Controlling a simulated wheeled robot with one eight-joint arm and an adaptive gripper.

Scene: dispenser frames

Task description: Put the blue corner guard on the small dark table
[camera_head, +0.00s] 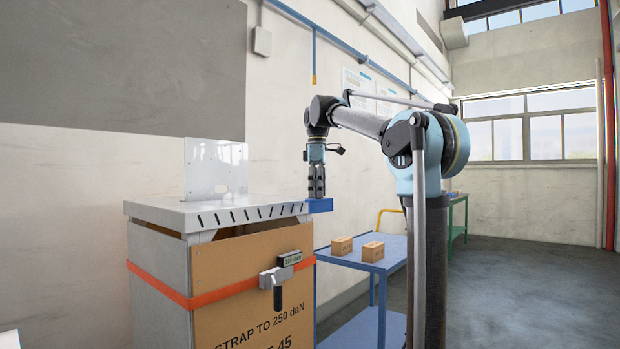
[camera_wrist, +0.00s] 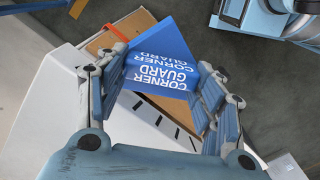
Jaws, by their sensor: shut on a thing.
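The blue corner guard (camera_wrist: 160,45), an angled piece with white "CORNER GUARD" lettering, lies between the fingers of my gripper (camera_wrist: 168,70) in the wrist view. My gripper is shut on it. In the head view the guard (camera_head: 320,205) shows under my downward-pointing gripper (camera_head: 316,192), at the right end of the crate's grey slotted top (camera_head: 215,212). I cannot tell whether the guard touches that top. I cannot make out a small dark table in either view.
The strapped crate (camera_head: 240,260) carries an orange strap (camera_head: 225,292) and a tensioner with a display (camera_head: 289,259). A blue table (camera_head: 345,262) behind it holds two small cartons (camera_head: 373,251). A green-framed table (camera_head: 458,215) stands farther back. The floor at right (camera_head: 540,290) is clear.

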